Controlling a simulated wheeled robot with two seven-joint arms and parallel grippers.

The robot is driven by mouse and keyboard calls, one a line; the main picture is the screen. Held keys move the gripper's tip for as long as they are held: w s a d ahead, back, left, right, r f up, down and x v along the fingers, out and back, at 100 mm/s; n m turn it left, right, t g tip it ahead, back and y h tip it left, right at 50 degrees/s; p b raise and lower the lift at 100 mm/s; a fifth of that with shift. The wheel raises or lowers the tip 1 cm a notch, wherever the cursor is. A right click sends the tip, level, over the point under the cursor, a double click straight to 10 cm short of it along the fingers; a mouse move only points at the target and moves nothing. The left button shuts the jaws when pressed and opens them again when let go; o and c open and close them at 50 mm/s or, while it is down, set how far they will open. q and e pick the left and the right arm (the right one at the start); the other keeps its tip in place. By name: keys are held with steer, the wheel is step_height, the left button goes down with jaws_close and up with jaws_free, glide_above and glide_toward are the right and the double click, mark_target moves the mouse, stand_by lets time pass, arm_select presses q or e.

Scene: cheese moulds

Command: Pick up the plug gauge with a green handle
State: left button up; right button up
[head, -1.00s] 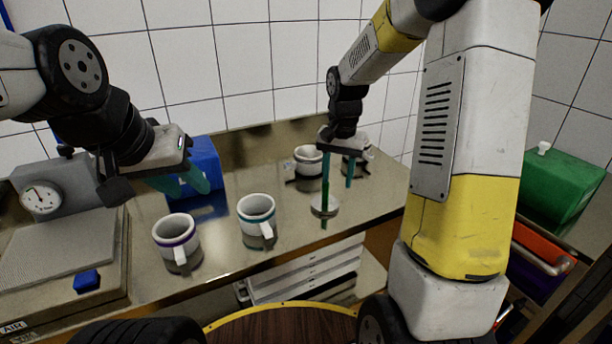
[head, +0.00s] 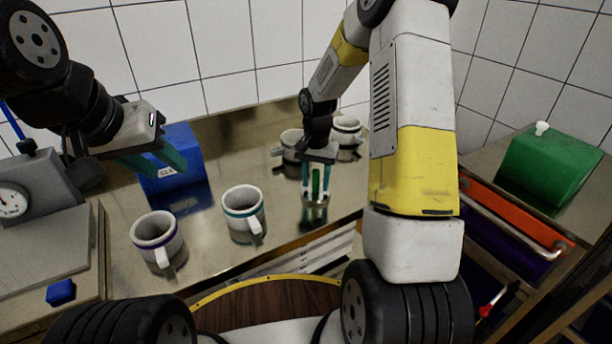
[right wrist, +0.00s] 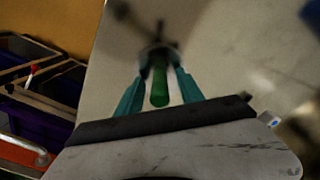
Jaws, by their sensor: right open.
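The plug gauge with a green handle (head: 316,181) stands upright on the steel counter, its metal base (head: 315,198) resting on the surface. My right gripper (head: 316,188) is open and points down, with its teal fingers on either side of the green handle. In the right wrist view the green handle (right wrist: 159,86) lies between the two teal fingers (right wrist: 159,78), with gaps visible on both sides; its far end is blurred. My left gripper (head: 156,166) appears open and empty, held above the counter in front of the blue box.
A purple-banded mug (head: 156,232) and a teal-banded mug (head: 240,203) stand left of the gauge. Two more mugs (head: 346,126) stand behind it. A blue box (head: 186,190) and a dial device (head: 15,203) are at left. A green container (head: 553,165) stands at right.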

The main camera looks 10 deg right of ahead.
steer(key=shift+f, duration=0.25)
jaws_close()
steer(key=shift+r, duration=0.1)
stand_by(1.2)
